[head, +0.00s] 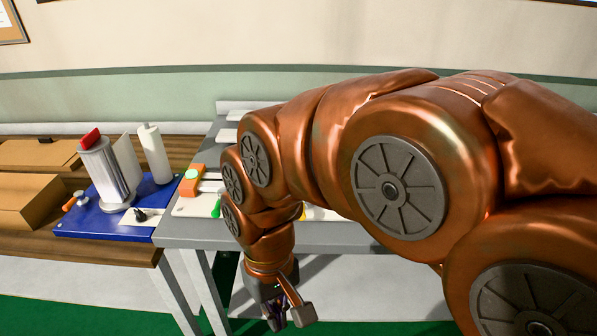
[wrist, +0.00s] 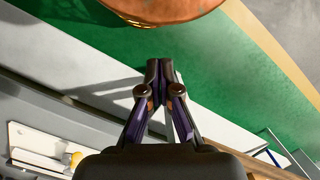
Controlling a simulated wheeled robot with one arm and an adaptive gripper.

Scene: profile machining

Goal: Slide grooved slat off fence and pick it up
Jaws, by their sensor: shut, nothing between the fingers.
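My gripper (head: 284,310) hangs at the front edge of the grey table in the head view, low in the picture and over the floor side. In the wrist view my gripper (wrist: 160,78) has its fingertips together with nothing between them. I cannot make out the grooved slat or the fence in either view. My copper arm covers much of the grey table (head: 180,232) in the head view and may hide them.
A white plate (head: 190,207) with an orange block (head: 191,180) lies on the table's left part. Cardboard boxes (head: 25,200) stand far left. Green floor (wrist: 215,80) lies below my fingers.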

